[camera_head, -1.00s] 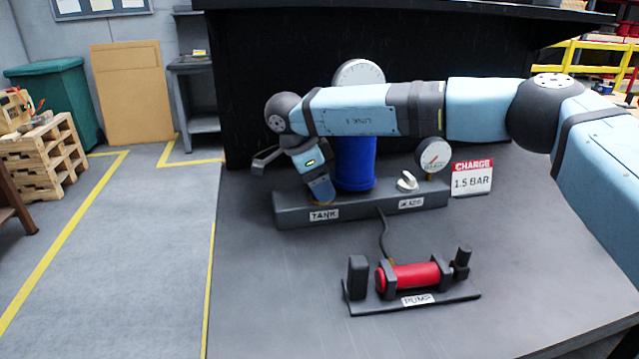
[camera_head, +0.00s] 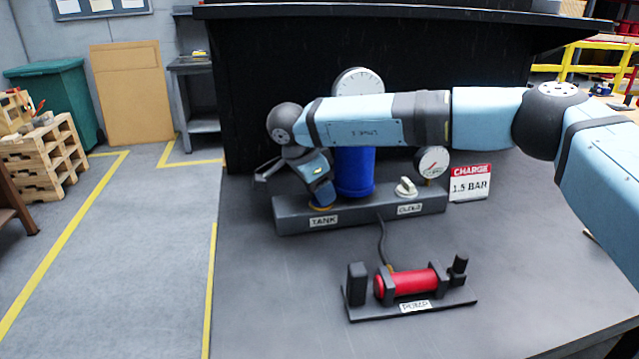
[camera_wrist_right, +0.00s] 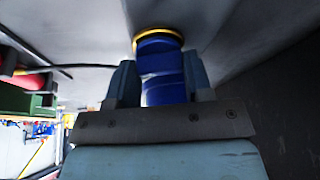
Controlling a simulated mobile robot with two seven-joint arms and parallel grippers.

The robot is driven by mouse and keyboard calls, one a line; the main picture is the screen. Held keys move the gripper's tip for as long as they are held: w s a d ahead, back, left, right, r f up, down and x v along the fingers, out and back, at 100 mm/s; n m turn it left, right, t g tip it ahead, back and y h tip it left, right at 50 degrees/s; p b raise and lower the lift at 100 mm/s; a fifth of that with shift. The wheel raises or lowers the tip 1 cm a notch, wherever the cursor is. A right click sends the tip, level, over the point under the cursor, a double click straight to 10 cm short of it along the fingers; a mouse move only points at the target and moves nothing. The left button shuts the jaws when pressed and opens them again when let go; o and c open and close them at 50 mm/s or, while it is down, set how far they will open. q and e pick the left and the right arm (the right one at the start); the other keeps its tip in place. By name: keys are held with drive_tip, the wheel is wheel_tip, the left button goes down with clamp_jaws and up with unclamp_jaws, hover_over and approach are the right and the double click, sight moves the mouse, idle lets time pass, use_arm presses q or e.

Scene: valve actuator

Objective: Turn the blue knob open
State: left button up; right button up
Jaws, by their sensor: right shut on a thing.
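The blue knob (camera_wrist_right: 160,50) shows in the right wrist view, with a yellow ring at its base and blue sections between my gripper's fingers. My right gripper (camera_wrist_right: 158,82) is shut on it, with one finger on each side. In the head view my right gripper (camera_head: 322,192) points down at the left end of the dark base (camera_head: 290,223), above the TANK label. There the gripper hides most of the knob, and only a bit of brass shows beneath it. The knob's turn angle cannot be read. My left gripper is not in view.
A blue tank (camera_head: 355,175) stands right behind the gripper. A white handle (camera_head: 405,187), a gauge (camera_head: 432,161) and a CHARGE 1.5 BAR sign (camera_head: 471,183) are to the right. A red pump (camera_head: 410,282) lies in front, joined by a hose. The table's front is clear.

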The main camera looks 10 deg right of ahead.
drive_tip(key=n+t+p, duration=0.1)
drive_tip(key=n, duration=0.2)
drive_tip(key=n+t+y+p, duration=0.1)
drive_tip(key=n, duration=0.2)
drive_tip(key=shift+s, duration=0.1)
drive_tip(key=shift+n, duration=0.4)
drive_tip(key=o, duration=0.9)
drive_tip(key=shift+r, duration=0.1)
drive_tip(key=v, duration=0.4)
drive_tip(key=p+v, duration=0.1)
drive_tip(key=v, duration=0.8)
drive_tip(key=shift+s+d+r+p, duration=0.15)
drive_tip(key=shift+s+r+p, duration=0.15)
drive_tip(key=shift+s+p, duration=0.05)
